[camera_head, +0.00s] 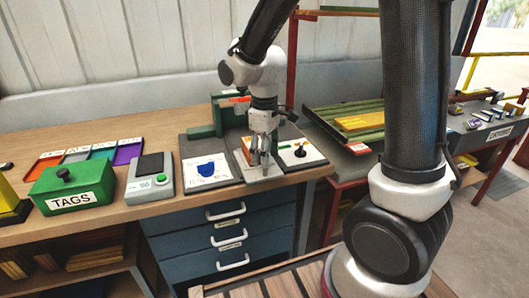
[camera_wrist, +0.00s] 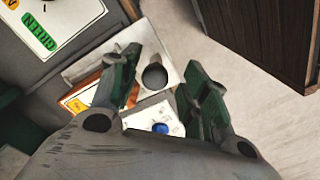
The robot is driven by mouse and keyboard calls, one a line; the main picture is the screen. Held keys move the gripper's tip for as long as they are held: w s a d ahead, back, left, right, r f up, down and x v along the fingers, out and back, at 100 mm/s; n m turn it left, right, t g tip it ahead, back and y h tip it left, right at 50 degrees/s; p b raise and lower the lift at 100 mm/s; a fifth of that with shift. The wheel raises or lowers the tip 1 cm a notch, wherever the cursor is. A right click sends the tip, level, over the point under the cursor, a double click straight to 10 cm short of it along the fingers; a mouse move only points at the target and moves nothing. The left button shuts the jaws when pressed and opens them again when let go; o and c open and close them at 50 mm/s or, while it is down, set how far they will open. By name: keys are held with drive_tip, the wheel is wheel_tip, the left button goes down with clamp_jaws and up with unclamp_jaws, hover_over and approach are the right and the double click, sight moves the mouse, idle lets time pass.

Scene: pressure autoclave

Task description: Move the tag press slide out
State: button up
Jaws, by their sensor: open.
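The tag press (camera_head: 205,131) is a green block with an orange part at the back of the bench, partly hidden by my arm. A pale plate (camera_wrist: 170,65) with a dark round knob (camera_wrist: 154,77), apparently its slide, shows in the wrist view. My gripper (camera_head: 262,158) is open and points down over the front of the press. In the wrist view its green-padded fingers (camera_wrist: 157,72) lie on either side of the knob, with gaps. I cannot tell how far down they reach beside it. In the head view my gripper hides the knob.
A white panel with a black selector (camera_head: 300,152) stands just right of my gripper. A panel with a blue shape (camera_head: 206,169) lies left, then a scale (camera_head: 150,178) and a green TAGS box (camera_head: 72,190). A blue button (camera_wrist: 160,128) shows near the slide. Drawers (camera_head: 222,235) sit below.

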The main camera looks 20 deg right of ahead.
wheel_tip(320, 180, up, 12)
idle(0.6)
idle(0.4)
drive_tip(key=s+d+r+m+t, duration=0.3)
drive_tip(key=s+d+m, duration=0.6)
drive_tip(key=s+d, duration=0.5)
drive_tip(key=s+t, duration=0.1)
drive_tip(key=s, duration=0.2)
drive_tip(key=shift+s+d+r, duration=0.2)
drive_tip(key=shift+d, duration=0.2)
